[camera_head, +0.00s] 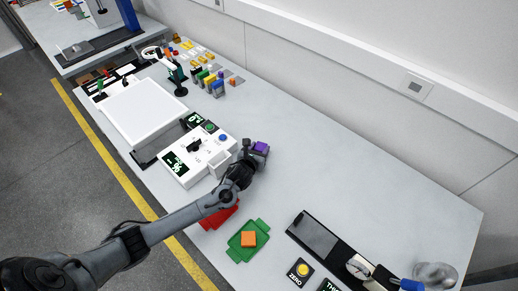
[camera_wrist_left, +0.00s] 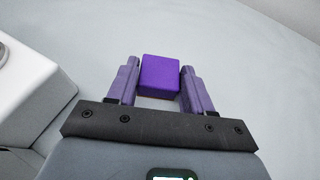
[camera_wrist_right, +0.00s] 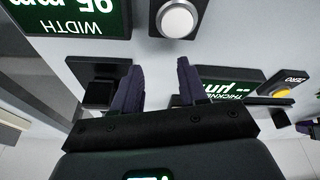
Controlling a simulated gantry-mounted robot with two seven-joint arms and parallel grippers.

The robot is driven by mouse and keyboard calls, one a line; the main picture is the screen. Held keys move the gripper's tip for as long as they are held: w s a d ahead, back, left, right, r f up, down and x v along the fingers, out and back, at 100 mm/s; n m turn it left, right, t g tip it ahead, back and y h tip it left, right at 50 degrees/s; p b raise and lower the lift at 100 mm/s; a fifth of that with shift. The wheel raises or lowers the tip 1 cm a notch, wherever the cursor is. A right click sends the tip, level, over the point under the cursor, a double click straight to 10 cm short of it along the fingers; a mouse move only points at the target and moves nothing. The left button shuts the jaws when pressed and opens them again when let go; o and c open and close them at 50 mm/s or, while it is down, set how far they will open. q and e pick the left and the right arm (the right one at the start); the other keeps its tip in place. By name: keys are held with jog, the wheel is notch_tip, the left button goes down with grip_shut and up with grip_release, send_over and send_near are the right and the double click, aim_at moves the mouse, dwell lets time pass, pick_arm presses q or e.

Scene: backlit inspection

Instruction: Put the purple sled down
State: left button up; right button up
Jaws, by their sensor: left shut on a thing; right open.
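The purple sled (camera_head: 261,148) is a small purple block at the tip of my left gripper (camera_head: 248,165), right of the white gauge box in the head view. In the left wrist view the sled (camera_wrist_left: 160,75) sits between the two fingertips of the left gripper (camera_wrist_left: 160,82), which is shut on it. Whether its underside touches the table is hidden. My right gripper (camera_wrist_right: 158,85) is open and empty in the right wrist view, in front of dark gauge parts and green displays. It does not show in the head view.
The white gauge box (camera_head: 205,150) stands close left of the sled. A red tray (camera_head: 217,217) and a green tray (camera_head: 238,252) with an orange block (camera_head: 249,239) lie nearer. A dark slide gauge (camera_head: 317,235) lies front right. The table (camera_head: 340,160) right of the sled is clear.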

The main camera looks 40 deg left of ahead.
pick_arm(q)
jog(key=o, duration=1)
jog(key=shift+o, duration=0.2)
pick_arm(e)
jog(key=shift+a, duration=0.1)
pick_arm(q)
jog(key=shift+s+r, duration=0.1)
jog(key=shift+r, duration=0.15)
pick_arm(e)
jog(key=shift+r, duration=0.1)
pick_arm(q)
jog(key=shift+s+d+r, duration=0.1)
jog(key=shift+s, duration=0.2)
pick_arm(e)
jog(key=shift+r, duration=0.1)
pick_arm(q)
jog(key=p+v, duration=0.2)
jog(key=v, duration=0.9)
pick_arm(e)
jog(key=shift+r, duration=0.9)
